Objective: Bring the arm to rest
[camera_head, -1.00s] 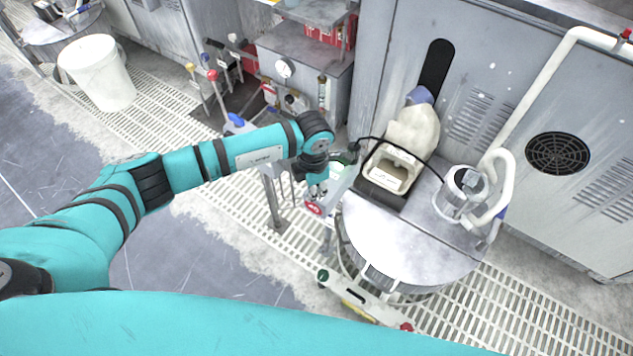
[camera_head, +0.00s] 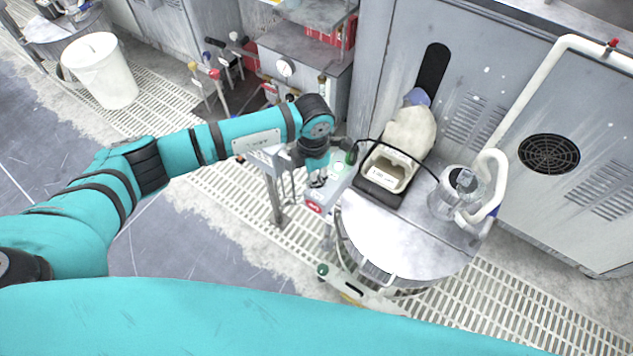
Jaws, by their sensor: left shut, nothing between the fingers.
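My left arm (camera_head: 215,139) is teal with dark bands. It comes in from the left and reaches to the middle of the view, bent down at the wrist. My left gripper (camera_head: 316,182) points down beside the left edge of the round metal platen table and is small in view. Its fingers are together and it holds nothing. A grey box with a red end (camera_head: 320,200) lies right by the fingertips; I cannot tell whether they touch. My right gripper is not in view.
The round platen table (camera_head: 400,240) bears a cream open container (camera_head: 389,170), a whitish bag (camera_head: 410,132) and a clear jar (camera_head: 446,192) by a white pipe (camera_head: 492,172). Grey cabinets (camera_head: 480,90) stand behind. A white bucket (camera_head: 103,72) stands far left. Grating floor (camera_head: 230,200) lies between.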

